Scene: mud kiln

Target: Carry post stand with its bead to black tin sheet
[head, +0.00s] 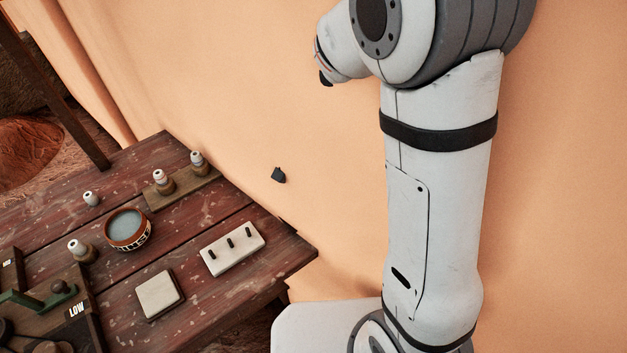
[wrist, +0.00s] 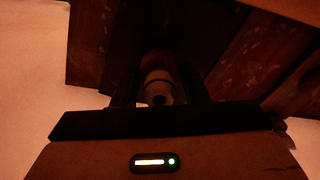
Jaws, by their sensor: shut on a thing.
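My gripper (wrist: 160,92) shows in the wrist view, its two dark fingers shut on a post stand with its bead (wrist: 158,88). The bead is a pale ring with a dark centre, facing the camera. The stand's lower part is in deep shadow. In the head view my gripper and the held stand are out of sight; only my arm's links show at right. I cannot make out the black tin sheet in either view.
The plank table (head: 205,295) carries two stands with pale tops on a wooden strip (head: 205,191), another stand (head: 80,250), a loose bead (head: 91,198), a liquid-filled bowl (head: 128,229), a three-peg white block (head: 218,264) and a pale square tile (head: 160,295). The wall (head: 240,90) is behind.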

